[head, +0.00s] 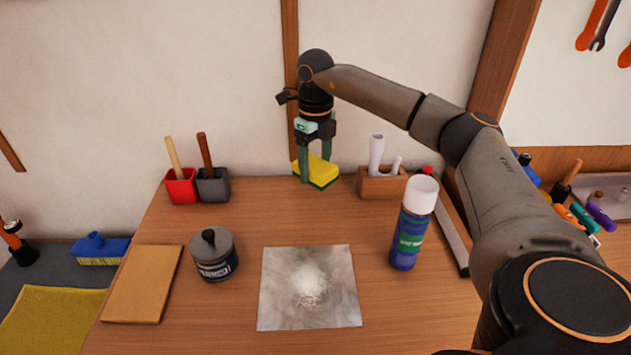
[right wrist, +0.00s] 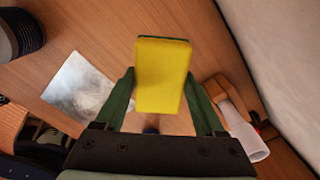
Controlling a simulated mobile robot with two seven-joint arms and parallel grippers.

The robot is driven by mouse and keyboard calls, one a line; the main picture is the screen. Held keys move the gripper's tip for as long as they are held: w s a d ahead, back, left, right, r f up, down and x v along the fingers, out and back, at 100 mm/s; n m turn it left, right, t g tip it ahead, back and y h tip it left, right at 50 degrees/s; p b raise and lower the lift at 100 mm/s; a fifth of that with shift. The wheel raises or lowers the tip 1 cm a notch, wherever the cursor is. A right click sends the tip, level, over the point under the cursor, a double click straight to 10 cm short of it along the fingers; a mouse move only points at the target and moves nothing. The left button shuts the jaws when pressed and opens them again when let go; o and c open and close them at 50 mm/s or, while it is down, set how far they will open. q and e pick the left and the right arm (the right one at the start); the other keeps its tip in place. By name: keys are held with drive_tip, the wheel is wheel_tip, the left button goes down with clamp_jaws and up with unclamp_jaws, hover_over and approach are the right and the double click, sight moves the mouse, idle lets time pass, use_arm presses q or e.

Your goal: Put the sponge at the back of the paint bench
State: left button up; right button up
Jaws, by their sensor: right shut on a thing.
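A yellow sponge with a green layer (head: 317,173) is at the back edge of the wooden paint bench (head: 220,315), near the wall. It also shows between the fingers in the right wrist view (right wrist: 162,76). My right gripper (head: 317,170) points down and is shut on the sponge, with a green finger on each side. Whether the sponge touches the bench top is hard to tell. My left gripper does not show.
Red and grey cups with handles (head: 197,186) stand left of the sponge, and a wooden holder with white tubes (head: 380,182) stands close on its right. A spray can (head: 411,225), a dusty metal sheet (head: 308,287), a lidded jar (head: 213,256) and a brown block (head: 143,284) lie nearer.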

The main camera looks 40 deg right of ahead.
hover_over(317, 194)
wheel_tip(317, 194, down, 5)
drive_tip(key=shift+f, duration=1.8)
drive_tip(key=shift+f, duration=0.1)
drive_tip(key=o, duration=1.3)
wheel_tip(317, 194, up, 12)
drive_tip(key=shift+w, duration=0.1)
